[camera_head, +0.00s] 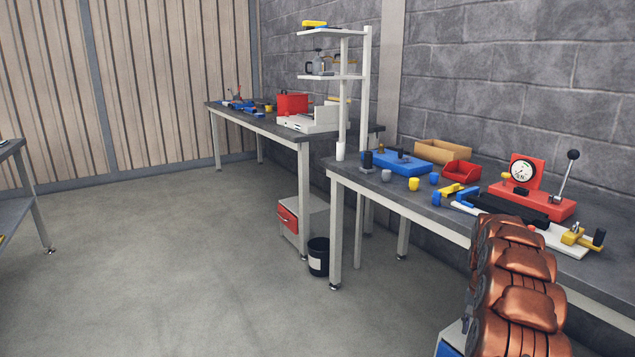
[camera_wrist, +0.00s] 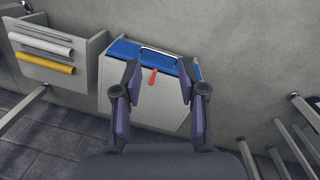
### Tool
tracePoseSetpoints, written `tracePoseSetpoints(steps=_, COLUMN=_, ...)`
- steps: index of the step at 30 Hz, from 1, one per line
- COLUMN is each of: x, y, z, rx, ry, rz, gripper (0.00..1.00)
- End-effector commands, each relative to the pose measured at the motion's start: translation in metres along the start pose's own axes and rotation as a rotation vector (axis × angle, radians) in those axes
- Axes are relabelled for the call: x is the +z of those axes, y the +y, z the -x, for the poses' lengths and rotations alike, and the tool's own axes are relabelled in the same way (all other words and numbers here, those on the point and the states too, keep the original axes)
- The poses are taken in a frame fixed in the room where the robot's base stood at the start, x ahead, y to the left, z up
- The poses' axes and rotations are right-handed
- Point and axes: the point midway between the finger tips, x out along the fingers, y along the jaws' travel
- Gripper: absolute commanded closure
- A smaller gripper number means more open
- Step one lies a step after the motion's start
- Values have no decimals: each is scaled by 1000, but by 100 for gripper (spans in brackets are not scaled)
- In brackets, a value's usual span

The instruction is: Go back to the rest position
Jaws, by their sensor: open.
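My gripper (camera_wrist: 159,80) shows in the wrist view with its two dark fingers spread apart and nothing between them. In the head view my copper-coloured arm shows at the lower right, in front of the near workbench (camera_head: 345,178); my gripper is not visible there.
The near workbench carries a red gauge press (camera_head: 532,200), a blue plate (camera_head: 398,161) and a red bin (camera_head: 454,174). A black waste bin (camera_head: 318,258) stands beside its leg. A second bench (camera_head: 255,122) is behind. The floor (camera_head: 170,260) at left centre is clear.

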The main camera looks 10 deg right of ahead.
Motion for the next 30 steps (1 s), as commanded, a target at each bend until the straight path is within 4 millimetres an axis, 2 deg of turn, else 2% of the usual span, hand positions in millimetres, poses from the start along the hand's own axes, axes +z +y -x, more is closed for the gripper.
tracePoseSetpoints(steps=1, x=13, y=-9, z=26, rx=-5, ry=2, rz=30, gripper=59)
tracePoseSetpoints(steps=3, x=32, y=-19, z=48, rx=-11, ry=-1, rz=68, gripper=59)
tracePoseSetpoints(steps=9, x=86, y=-43, z=106, rx=-23, ry=-8, rz=174, gripper=59)
tracePoseSetpoints(steps=15, x=144, y=-57, z=161, rx=-30, ry=-12, rz=277, gripper=59)
tracePoseSetpoints(steps=23, x=224, y=-62, z=221, rx=-30, ry=-20, rz=406, gripper=59)
tracePoseSetpoints(steps=30, x=297, y=-54, z=267, rx=-24, ry=-24, rz=517, gripper=59)
